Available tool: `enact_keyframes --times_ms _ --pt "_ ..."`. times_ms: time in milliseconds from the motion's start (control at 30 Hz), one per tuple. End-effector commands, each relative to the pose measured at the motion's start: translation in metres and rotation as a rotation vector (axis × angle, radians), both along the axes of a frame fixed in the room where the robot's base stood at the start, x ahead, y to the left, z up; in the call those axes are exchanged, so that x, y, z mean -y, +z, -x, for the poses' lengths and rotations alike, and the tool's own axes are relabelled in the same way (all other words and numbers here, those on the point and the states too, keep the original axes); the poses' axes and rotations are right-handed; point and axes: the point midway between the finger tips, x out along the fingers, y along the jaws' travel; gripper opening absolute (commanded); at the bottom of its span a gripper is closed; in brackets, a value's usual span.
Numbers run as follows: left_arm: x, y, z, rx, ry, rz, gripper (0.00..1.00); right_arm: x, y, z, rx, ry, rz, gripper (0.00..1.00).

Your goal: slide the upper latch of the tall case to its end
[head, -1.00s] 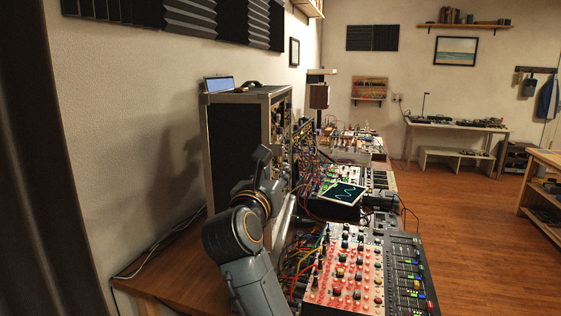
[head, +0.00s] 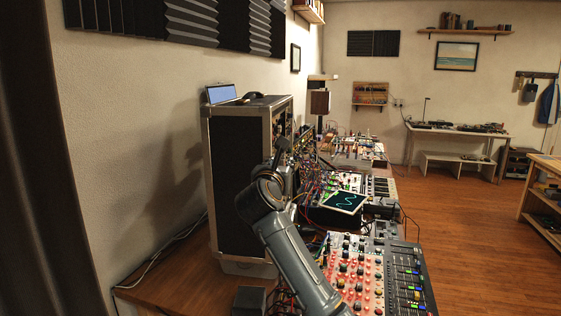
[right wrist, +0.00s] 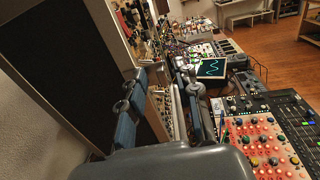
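The tall case (head: 237,178) is dark with pale metal edges and stands upright on the desk by the left wall. Its dark side panel (right wrist: 62,68) fills the left of the right wrist view. My right gripper (head: 283,146) is at the case's front right edge. In the right wrist view my right gripper (right wrist: 164,66) has its two fingers apart, with a gap between them, close to the case's edge. I cannot make out the upper latch or tell whether a finger touches it. My left gripper is not in view.
A red-panelled mixer (head: 355,275), a small screen with a green trace (head: 343,201) and tangled cables crowd the desk right of the case. A small screen (head: 221,93) sits on top of the case. A dark box (head: 249,300) is at the desk's front.

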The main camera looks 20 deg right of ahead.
Motion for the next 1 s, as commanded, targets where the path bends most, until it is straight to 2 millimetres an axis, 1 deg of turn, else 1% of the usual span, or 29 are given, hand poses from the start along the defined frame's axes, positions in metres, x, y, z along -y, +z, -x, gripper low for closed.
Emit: enact_keyframes --times_ms 100,333,367,400,467,500,533,833,1000 --pt "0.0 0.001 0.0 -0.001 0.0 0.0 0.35 0.003 0.0 -0.004 0.0 -0.001 0.0 0.32" --pt "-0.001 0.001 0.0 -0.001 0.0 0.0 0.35 0.003 0.0 -0.005 0.0 0.0 0.0 0.32" --pt "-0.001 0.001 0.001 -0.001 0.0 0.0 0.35 0.003 0.0 -0.005 0.0 0.0 0.0 0.3" --pt "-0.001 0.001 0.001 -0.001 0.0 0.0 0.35 0.003 0.0 -0.005 0.0 0.0 0.0 0.22" --pt "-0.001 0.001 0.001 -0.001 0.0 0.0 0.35 0.003 0.0 -0.005 0.0 0.0 0.0 0.1" --pt "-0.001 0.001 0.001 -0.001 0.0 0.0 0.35 0.003 0.0 -0.005 0.0 0.0 0.0 0.01" --pt "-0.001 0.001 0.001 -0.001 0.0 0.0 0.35 0.003 0.0 -0.005 0.0 0.0 0.0 0.0" --pt "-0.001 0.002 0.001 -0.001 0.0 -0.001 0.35 0.001 0.0 -0.005 0.0 0.0 -0.001 0.0" --pt "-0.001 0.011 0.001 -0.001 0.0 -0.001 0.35 -0.009 0.005 -0.01 0.006 0.003 -0.009 0.0"
